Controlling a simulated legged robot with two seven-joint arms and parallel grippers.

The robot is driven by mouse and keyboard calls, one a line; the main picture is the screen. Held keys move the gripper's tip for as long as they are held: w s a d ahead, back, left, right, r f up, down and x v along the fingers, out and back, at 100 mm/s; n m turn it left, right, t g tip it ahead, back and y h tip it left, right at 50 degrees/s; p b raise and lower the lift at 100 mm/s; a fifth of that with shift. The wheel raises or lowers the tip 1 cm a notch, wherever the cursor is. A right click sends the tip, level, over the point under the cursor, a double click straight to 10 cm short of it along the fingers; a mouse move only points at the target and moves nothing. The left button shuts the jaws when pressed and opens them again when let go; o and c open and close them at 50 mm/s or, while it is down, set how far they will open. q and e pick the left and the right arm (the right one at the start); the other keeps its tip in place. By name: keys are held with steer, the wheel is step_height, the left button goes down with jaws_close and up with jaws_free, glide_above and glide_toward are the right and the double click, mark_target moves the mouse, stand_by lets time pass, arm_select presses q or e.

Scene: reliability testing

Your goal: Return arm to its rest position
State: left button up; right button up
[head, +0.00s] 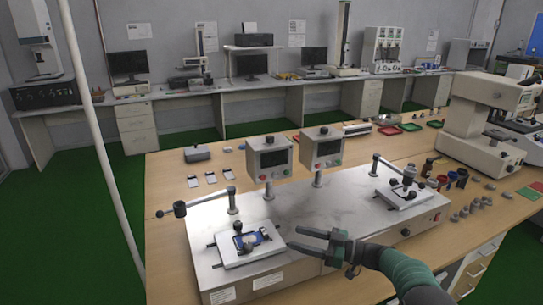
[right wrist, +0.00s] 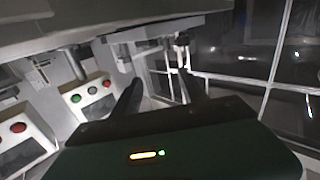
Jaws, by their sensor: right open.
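My right arm (head: 405,273) comes in from the lower right of the head view. Its gripper (head: 295,239) is open and empty, with its two dark fingers pointing left over the front of the grey test machine (head: 325,225). The fingers are just right of the machine's left fixture plate (head: 270,250), which carries a small blue-and-white device (head: 251,240). In the right wrist view the spread fingers (right wrist: 160,80) have nothing between them. Whether the fingers touch the machine is hard to tell. My left gripper is not in view.
Two control boxes (head: 270,157) on posts rise behind the machine. A second fixture (head: 403,193) is on its right side. Small weights (head: 475,205), bottles and a microscope-like instrument (head: 490,120) stand to the right on the wooden table (head: 170,240). Small flat cards (head: 210,178) lie at left.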

steer(key=w+d+r+m+t+h+p, duration=0.3)
steer(key=w+d+r+m+t+h, duration=0.2)
steer(key=r+m+t+h, duration=0.25)
steer(key=s+d+m+h, duration=0.2)
steer(key=s+d+h, duration=0.1)
steer(key=s+h, duration=0.15)
steer(key=s+f+m+g+h+p, duration=0.1)
steer(key=s+f+g, duration=0.2)
steer(key=s, duration=0.8)
steer(key=s+f+m+g+h+p, duration=0.1)
steer(key=s+f+g, duration=0.3)
steer(key=s, duration=0.8)
steer(key=s+f+m+g+h+p, duration=0.1)
steer(key=s+f+g, duration=0.3)
steer(key=s, duration=0.8)
steer(key=shift+s+m+g+h+p, duration=0.15)
steer(key=shift+m+g+h+p, duration=0.25)
steer(key=shift+m+h, duration=0.35)
steer(key=shift+a, duration=0.3)
steer(key=shift+d, duration=0.1)
